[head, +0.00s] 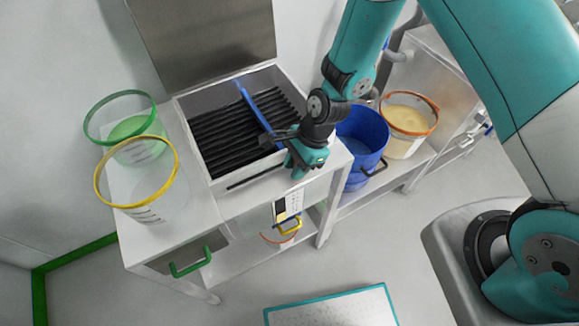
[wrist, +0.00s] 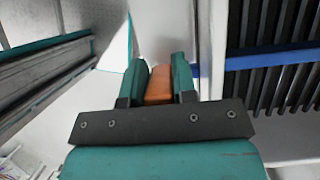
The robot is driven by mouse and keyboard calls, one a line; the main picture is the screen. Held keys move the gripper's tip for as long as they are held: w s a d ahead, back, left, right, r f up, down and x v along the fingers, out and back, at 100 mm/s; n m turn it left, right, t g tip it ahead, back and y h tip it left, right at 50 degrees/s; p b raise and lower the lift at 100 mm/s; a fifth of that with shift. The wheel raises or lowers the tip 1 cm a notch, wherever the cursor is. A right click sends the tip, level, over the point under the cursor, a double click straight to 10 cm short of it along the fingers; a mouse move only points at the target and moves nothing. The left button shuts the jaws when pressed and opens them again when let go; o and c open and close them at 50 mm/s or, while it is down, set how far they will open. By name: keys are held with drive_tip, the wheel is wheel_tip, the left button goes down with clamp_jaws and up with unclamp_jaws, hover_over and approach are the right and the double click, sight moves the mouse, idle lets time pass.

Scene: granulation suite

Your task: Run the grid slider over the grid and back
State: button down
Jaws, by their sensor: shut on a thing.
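The grid slider (head: 256,106) is a blue bar lying across the black slatted grid (head: 219,132), right of the grid's middle in the head view. The grid sits in a light metal box. My gripper (head: 302,166) is at the box's front edge, at the near end of the bar. In the wrist view my gripper's fingers (wrist: 160,78) are shut on an orange handle (wrist: 159,86). The blue bar (wrist: 272,60) and the dark slats (wrist: 280,93) show to its right.
A green-rimmed tub (head: 120,106) and a yellow-rimmed tub (head: 137,172) stand left of the box. A blue bucket (head: 362,140) and an orange-rimmed tub (head: 406,128) stand to the right. A raised metal panel (head: 205,40) is behind the box.

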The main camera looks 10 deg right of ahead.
drive_tip(key=shift+w+d, duration=0.55)
drive_tip(key=shift+d, duration=1.1)
drive_tip(key=shift+w+d, duration=0.5)
drive_tip(key=shift+d, duration=1.15)
drive_tip(key=shift+w+d, duration=0.55)
drive_tip(key=shift+d, duration=1.1)
drive_tip(key=c, duration=0.8)
unclamp_jaws()
drive_tip(key=shift+d, duration=0.1)
drive_tip(key=shift+c, duration=0.2)
drive_tip(key=b+v, duration=0.2)
drive_tip(key=v, duration=1.5)
drive_tip(key=s+a+r+n, duration=0.5)
drive_tip(key=s+r+n, duration=0.3)
drive_tip(key=s+n, duration=0.2)
drive_tip(key=s+a+r+n+t, duration=0.1)
drive_tip(key=s+a+r+n, duration=0.4)
drive_tip(key=s+r+n, duration=0.3)
drive_tip(key=s+n, duration=0.2)
drive_tip(key=n, duration=0.1)
drive_tip(key=shift+s+a+n, duration=0.15)
drive_tip(key=shift+a+n, duration=0.05)
drive_tip(key=shift+n, duration=0.1)
